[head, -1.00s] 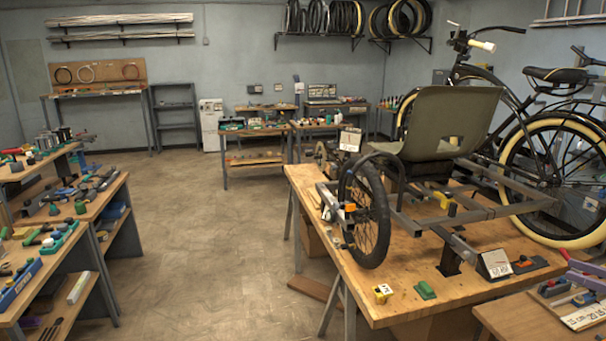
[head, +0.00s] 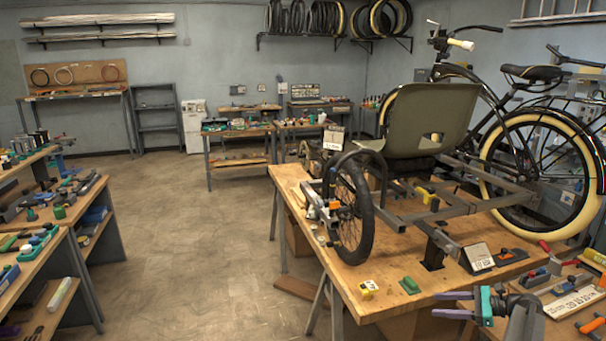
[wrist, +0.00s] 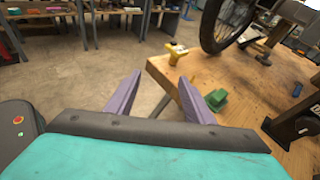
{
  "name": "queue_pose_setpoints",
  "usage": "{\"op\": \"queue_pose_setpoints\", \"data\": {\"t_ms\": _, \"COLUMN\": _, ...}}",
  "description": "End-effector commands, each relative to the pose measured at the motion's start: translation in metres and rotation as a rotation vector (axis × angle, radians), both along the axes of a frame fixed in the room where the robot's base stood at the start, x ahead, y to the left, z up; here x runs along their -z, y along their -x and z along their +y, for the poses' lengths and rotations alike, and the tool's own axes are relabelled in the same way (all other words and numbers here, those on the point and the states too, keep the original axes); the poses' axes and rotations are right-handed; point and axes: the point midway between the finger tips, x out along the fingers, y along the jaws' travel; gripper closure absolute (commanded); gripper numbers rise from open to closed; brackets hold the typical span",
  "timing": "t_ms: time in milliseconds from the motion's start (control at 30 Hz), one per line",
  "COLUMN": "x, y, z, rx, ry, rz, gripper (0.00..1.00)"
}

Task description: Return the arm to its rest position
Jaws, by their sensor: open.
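My gripper (head: 436,304) shows at the lower right of the head view, with purple fingers and a teal body. The bench corner and bare floor lie beyond the fingers. The trike frame (head: 460,207) with its olive seat (head: 432,115) and small wheel (head: 352,212) stands on the bench, apart from my gripper.
A yellow item (head: 368,288) and a green block (head: 410,285) lie near the bench's front edge. A tool-covered table (head: 592,325) is at the lower right. A bicycle (head: 545,170) stands behind the trike frame. Open floor (head: 190,240) lies left of the bench.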

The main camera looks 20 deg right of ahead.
Motion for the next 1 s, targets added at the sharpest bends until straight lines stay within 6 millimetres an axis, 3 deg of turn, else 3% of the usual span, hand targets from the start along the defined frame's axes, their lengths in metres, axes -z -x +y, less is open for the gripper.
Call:
{"op": "queue_pose_setpoints", "data": {"t_ms": 33, "x": 0.017, "y": -0.006, "z": 0.024, "rx": -0.03, "ry": 0.019, "rz": 0.012, "gripper": 0.52}}
{"op": "queue_pose_setpoints", "data": {"t_ms": 200, "x": 0.068, "y": -0.021, "z": 0.09, "rx": -0.136, "ry": 0.103, "rz": 0.045, "gripper": 0.52}}
{"op": "queue_pose_setpoints", "data": {"t_ms": 467, "x": 0.145, "y": -0.023, "z": 0.195, "rx": -0.334, "ry": 0.243, "rz": 0.082, "gripper": 0.52}}
{"op": "queue_pose_setpoints", "data": {"t_ms": 767, "x": 0.222, "y": 0.007, "z": 0.307, "rx": -0.608, "ry": 0.409, "rz": 0.097, "gripper": 0.52}}
{"op": "queue_pose_setpoints", "data": {"t_ms": 1000, "x": 0.274, "y": 0.049, "z": 0.383, "rx": -0.855, "ry": 0.535, "rz": 0.082, "gripper": 0.52}}
